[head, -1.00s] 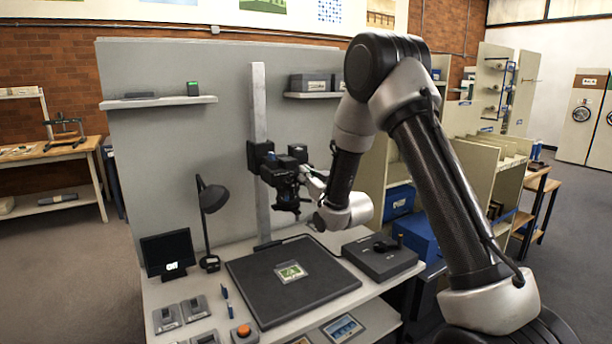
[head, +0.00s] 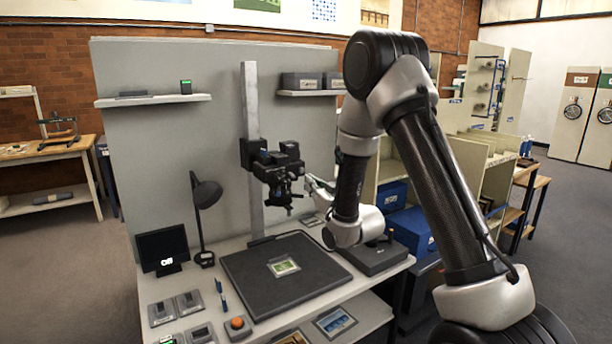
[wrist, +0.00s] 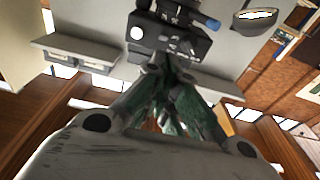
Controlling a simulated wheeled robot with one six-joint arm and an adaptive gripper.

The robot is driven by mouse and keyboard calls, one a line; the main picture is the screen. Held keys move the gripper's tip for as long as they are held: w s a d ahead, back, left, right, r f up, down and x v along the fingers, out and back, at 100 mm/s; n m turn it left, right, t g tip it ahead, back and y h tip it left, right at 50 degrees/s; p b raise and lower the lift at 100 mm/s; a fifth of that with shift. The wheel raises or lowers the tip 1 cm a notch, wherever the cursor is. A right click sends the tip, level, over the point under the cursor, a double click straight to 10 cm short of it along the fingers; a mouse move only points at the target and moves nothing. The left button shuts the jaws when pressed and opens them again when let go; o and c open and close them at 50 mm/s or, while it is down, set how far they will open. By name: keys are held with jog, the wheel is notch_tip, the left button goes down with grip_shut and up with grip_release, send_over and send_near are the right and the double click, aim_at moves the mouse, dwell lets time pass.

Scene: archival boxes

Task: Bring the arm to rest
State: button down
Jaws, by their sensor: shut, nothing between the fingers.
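My arm rises on the right in the head view and bends down over the workbench. My gripper (head: 312,187) points left, toward the camera on the stand, and its far parts are partly hidden behind my wrist. In the wrist view my gripper (wrist: 163,65) is shut with its fingers together and nothing between them. The dark camera (head: 277,172) on the upright column shows just ahead of the fingers there (wrist: 170,35). I cannot tell the exact gap between them.
A dark copy board (head: 245,285) with a small framed green picture (head: 284,266) lies below. A grey box (head: 375,257) stands right of it. A desk lamp (head: 205,195), monitor (head: 163,250) and wall shelves (head: 152,100) are left and behind. Blue boxes (head: 410,228) sit at right.

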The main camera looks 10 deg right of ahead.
jog(key=shift+s+d+f, duration=0.1)
jog(key=shift+s+f, duration=0.15)
jog(key=shift+s, duration=0.05)
jog(key=s+d+f+g+h, duration=0.15)
jog(key=f+g, duration=0.25)
jog(key=f, duration=0.4)
jog(key=s+d+f+g+h, duration=0.1)
jog(key=s+f+g+h, duration=0.2)
jog(key=f, duration=0.4)
jog(key=s+d+m+g, duration=0.1)
jog(key=s+d+g, duration=0.35)
jog(key=s, duration=0.35)
jog(key=s+d+r+m+g, duration=0.1)
jog(key=s+d+r, duration=0.1)
jog(key=s+r, duration=0.9)
jog(key=s+d+r+m+g+h, duration=0.1)
jog(key=s+d+r, duration=0.2)
jog(key=s+r, duration=0.9)
jog(key=s, duration=0.6)
jog(key=shift+s+d+r+m, duration=0.2)
jog(key=shift+s+d+m, duration=0.05)
jog(key=shift+d+m, duration=0.05)
